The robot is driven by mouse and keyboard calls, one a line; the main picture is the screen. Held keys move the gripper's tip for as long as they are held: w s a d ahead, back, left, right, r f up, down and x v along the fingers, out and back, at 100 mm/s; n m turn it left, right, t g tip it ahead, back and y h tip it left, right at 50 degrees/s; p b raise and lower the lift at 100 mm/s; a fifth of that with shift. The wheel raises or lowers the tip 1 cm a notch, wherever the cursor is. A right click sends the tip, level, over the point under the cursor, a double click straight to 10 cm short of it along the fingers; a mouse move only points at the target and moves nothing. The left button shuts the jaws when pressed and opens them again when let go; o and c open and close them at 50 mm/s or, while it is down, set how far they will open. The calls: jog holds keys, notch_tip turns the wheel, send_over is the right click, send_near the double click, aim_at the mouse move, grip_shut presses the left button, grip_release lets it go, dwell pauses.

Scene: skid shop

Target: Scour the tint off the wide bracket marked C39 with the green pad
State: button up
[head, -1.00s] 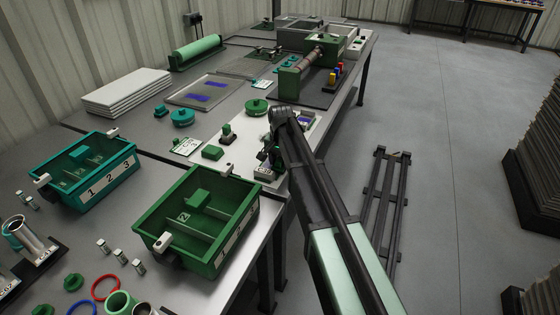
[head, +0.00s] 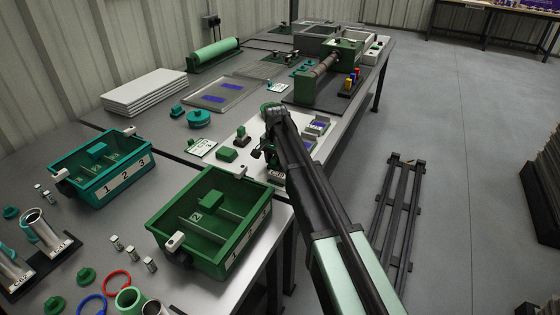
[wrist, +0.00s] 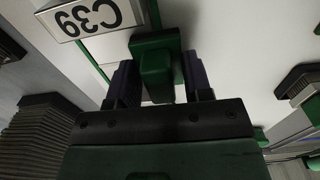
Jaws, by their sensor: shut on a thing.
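The C39 label (wrist: 90,17) shows upside down at the top left of the wrist view, beside my gripper. In the head view a small label plate (head: 277,174), too small to read surely, lies just below my gripper. The bracket's body and any tint on it are mostly hidden by my arm and gripper. My gripper (wrist: 155,88) is shut on a green block-like piece (wrist: 156,70), which looks like the green pad or its grip. I cannot tell whether it touches the bracket. In the head view my gripper (head: 268,154) is low over the pale board.
A green divided bin (head: 258,212) stands at the near edge and a teal bin (head: 68,188) to its left. A green block (head: 227,155) and a small card (head: 202,148) lie left of my gripper. The floor at right holds a dark rack.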

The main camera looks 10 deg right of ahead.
notch_tip(320, 180, up, 6)
jog(key=p, duration=0.6)
notch_tip(320, 180, up, 3)
jog(key=p, duration=0.3)
jog(key=shift+r, duration=0.15)
